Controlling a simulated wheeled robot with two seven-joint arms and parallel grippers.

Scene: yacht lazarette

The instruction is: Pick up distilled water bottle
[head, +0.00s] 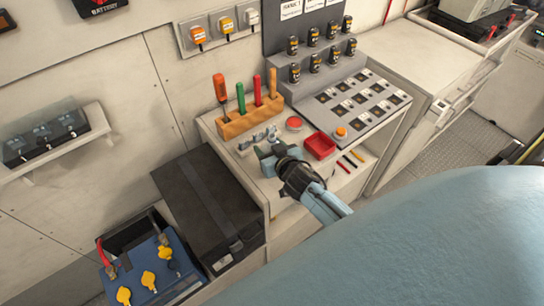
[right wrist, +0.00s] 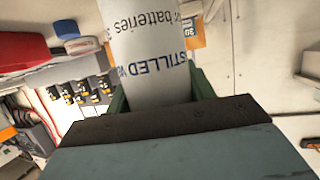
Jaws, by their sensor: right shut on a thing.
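The distilled water bottle (right wrist: 150,50) fills the upper middle of the right wrist view. It is white, with dark lettering that reads in part "batteries" and "STILLED". My right gripper (right wrist: 155,92) is shut on it, with a green finger showing at each side of the bottle. In the head view my right gripper (head: 270,153) is over the front left part of the white bench. I cannot clearly make out the bottle there. My left gripper is not in view.
A wooden block (head: 252,118) with upright tools stands behind the gripper. A red tray (head: 319,146) and a panel of switches (head: 357,105) are to its right. A black box (head: 205,205) and a blue battery (head: 150,270) are at the left.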

